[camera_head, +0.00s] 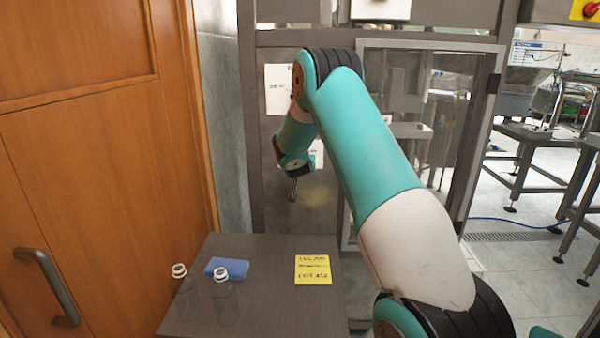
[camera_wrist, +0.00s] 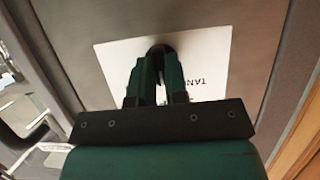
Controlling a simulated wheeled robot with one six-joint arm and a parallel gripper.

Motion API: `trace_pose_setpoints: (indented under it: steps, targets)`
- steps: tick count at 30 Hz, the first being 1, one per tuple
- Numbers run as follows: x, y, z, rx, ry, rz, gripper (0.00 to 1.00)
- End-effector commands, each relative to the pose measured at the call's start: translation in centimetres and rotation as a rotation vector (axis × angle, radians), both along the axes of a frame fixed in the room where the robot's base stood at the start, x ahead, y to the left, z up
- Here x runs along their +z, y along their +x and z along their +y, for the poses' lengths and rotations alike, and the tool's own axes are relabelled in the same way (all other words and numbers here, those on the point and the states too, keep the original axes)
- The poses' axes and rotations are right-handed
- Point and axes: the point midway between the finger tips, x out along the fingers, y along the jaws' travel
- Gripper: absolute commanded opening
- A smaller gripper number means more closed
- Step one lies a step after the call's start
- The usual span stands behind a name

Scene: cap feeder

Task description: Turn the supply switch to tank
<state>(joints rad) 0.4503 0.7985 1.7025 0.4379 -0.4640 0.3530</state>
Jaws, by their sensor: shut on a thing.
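The supply switch (camera_wrist: 160,50) shows as a dark knob between the fingertips of my gripper (camera_wrist: 161,66) in the wrist view. My gripper is shut on it, and the fingers hide most of it. A white label (camera_wrist: 210,50) lies behind it on the metal panel, with the letters "TAN" readable and the rest covered. In the head view my gripper (camera_head: 292,190) reaches the grey panel (camera_head: 300,215) left of the glazed door. The switch itself is hidden there behind my arm, so its pointing direction cannot be told.
A wooden door (camera_head: 90,150) is at left. A glazed machine door (camera_head: 440,120) is right of the panel.

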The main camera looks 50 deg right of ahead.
Motion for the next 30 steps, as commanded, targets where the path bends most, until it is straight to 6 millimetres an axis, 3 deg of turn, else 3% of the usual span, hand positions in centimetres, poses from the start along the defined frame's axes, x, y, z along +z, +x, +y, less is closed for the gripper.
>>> trace_pose_setpoints:
  steps: [18,30]
  targets:
    - [-0.47,0.12,0.13,-0.002,-0.357,0.425,0.00]
    - [-0.39,0.10,0.11,-0.003,-0.482,0.573,0.00]
